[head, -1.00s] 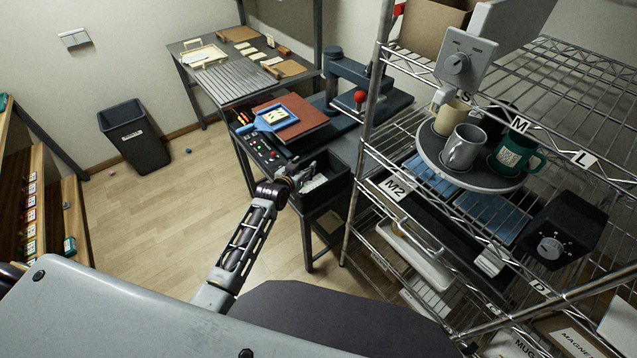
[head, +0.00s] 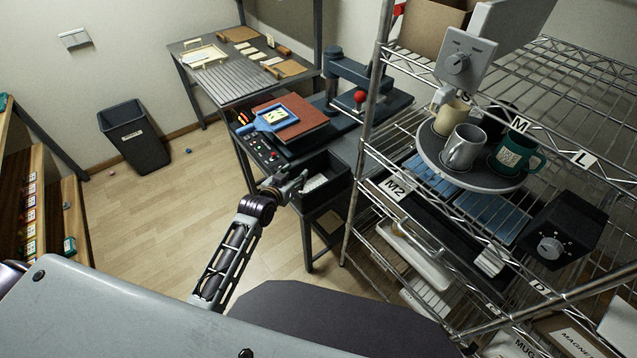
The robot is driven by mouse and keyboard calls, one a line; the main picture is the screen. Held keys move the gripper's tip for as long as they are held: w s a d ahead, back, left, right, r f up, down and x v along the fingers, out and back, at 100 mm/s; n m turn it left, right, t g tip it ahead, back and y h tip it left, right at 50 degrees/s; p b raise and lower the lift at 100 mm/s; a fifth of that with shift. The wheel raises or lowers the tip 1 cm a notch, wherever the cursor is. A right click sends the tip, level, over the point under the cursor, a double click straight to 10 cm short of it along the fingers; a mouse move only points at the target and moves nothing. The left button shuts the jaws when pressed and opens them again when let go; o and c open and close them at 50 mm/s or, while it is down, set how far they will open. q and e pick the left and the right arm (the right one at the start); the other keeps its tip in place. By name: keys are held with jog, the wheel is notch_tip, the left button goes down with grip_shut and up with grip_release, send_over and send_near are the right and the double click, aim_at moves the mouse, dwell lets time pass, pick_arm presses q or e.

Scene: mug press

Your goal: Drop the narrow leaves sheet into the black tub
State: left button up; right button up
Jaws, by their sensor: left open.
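A black open-topped tub (head: 338,190) stands at the front of the press table, in the middle of the head view. A pale sheet (head: 316,182) lies inside it; its print is too small to make out. My left gripper (head: 297,184) is open and empty, at the left edge of the tub and apart from the sheet. My right gripper is out of view.
The press (head: 345,75) with a red knob stands behind the tub. A blue-framed piece (head: 278,117) lies on a red-brown board (head: 310,124). A wire shelf with mugs rises at the right. A waste bin (head: 135,140) stands at the left on open floor.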

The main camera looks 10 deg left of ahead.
pick_arm(q)
jog(key=shift+v, duration=2.1)
jog(key=s+a+f+g, duration=0.15)
jog(key=s+f, duration=0.35)
jog(key=f, duration=0.6)
jog(key=s+a+f+g+y, duration=0.15)
jog(key=s+f, duration=0.25)
jog(key=f, duration=0.8)
jog(key=s+f+g, duration=0.2)
jog(key=s+f, duration=0.3)
jog(key=f, duration=0.6)
jog(key=s+f+g, duration=0.2)
jog(key=s+f, duration=0.5)
jog(key=s, duration=0.4)
jog(key=s+f+g, duration=0.2)
jog(key=s+f, duration=0.4)
jog(key=s, duration=0.6)
jog(key=s+f+g, duration=0.3)
jog(key=s+f, duration=0.4)
jog(key=s, duration=0.4)
jog(key=shift+s+d+f+m, duration=0.2)
jog(key=shift+s+f+m, duration=0.1)
jog(key=shift+f+m, duration=0.1)
